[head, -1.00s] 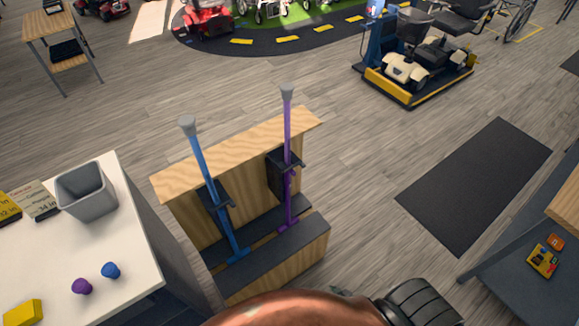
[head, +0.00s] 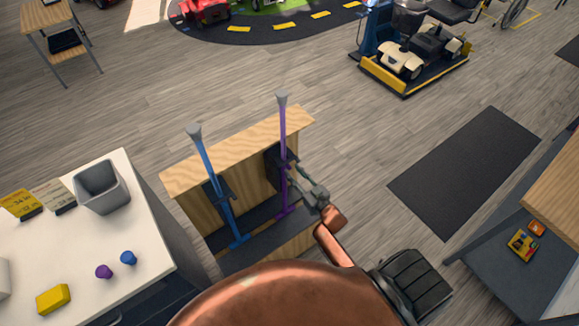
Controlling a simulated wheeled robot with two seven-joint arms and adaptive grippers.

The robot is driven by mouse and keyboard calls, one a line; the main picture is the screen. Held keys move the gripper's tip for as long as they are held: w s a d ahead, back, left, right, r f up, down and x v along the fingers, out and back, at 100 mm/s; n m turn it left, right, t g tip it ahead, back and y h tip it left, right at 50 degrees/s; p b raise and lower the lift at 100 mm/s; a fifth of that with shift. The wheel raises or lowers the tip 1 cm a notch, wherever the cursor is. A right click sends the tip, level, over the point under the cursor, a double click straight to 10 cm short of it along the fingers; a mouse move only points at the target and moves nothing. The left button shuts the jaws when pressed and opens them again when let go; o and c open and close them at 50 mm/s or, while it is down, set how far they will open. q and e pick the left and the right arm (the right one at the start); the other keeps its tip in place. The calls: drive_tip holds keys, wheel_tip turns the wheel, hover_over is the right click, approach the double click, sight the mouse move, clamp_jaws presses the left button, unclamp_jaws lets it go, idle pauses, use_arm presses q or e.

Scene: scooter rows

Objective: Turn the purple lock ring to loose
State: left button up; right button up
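A purple pole (head: 283,130) with a grey top stands upright in a wooden rack (head: 240,150), to the right of a blue pole (head: 207,160). Its lock ring is too small to make out clearly; the purple fittings by the dark holder are partly covered by my gripper. My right gripper (head: 298,172) reaches in from the lower right, with its fingertips at or close beside the purple pole at holder height. I cannot tell whether it touches the pole or how far its fingers are apart. My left gripper is not in view.
A white table (head: 75,245) at left holds a grey bin (head: 101,188), a purple knob (head: 104,271), a blue knob (head: 128,258) and a yellow block (head: 53,299). A dark mat (head: 465,172) lies right of the rack. A grey bench (head: 500,255) stands at lower right.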

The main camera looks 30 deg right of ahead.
sight(291, 169)
drive_tip(key=shift+w+a, duration=0.15)
drive_tip(key=shift+w, duration=1.75)
drive_tip(key=shift+c, duration=0.4)
clamp_jaws()
